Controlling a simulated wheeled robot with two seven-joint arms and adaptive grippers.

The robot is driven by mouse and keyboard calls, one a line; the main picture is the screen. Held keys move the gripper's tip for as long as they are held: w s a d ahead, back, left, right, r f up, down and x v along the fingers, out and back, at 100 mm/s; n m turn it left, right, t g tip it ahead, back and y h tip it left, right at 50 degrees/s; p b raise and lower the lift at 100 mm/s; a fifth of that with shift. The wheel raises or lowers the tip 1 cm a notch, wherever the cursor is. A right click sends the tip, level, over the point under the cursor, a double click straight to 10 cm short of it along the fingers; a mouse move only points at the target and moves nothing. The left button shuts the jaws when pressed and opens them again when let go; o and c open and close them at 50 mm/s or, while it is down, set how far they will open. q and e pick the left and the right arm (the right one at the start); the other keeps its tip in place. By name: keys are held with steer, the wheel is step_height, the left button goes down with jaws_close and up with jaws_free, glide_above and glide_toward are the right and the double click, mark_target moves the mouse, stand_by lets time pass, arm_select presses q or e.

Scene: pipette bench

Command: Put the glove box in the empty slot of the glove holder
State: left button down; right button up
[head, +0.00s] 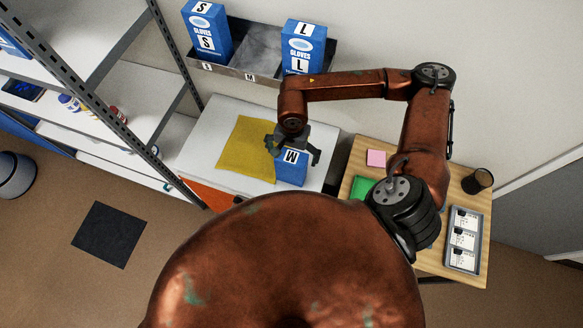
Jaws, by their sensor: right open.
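The blue glove box (291,172) marked M lies on the white table at its right part, beside a yellow cloth. My right gripper (293,153) is open, directly above the glove box, with one finger toward each side of it. The gripper hides part of the box, and I cannot tell whether the fingers touch it. The glove holder (228,72) is a dark tray by the wall at the top. Its middle slot (258,48), labelled M, is empty, between an S box (207,32) on the left and an L box (302,47) on the right. My left gripper is not in view.
The yellow cloth (246,148) lies flat on the white table (212,121). A metal shelf rack (135,75) stands at left. A wooden table (478,214) at right holds a pink note (376,158), a dark cup (477,181) and a tray of labelled items (463,239).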

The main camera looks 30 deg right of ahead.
steer(key=shift+f, duration=0.9)
steer(key=f, duration=0.1)
steer(key=f+p, duration=0.1)
steer(key=f, duration=0.1)
steer(key=f+p, duration=0.1)
steer(key=shift+w+d+f, duration=0.1)
steer(key=shift+w+f, duration=0.1)
steer(key=shift+w, duration=0.2)
steer(key=shift+f, duration=0.45)
steer(key=shift+c, duration=0.7)
steer(key=c, duration=1.5)
steer(key=shift+r, duration=0.1)
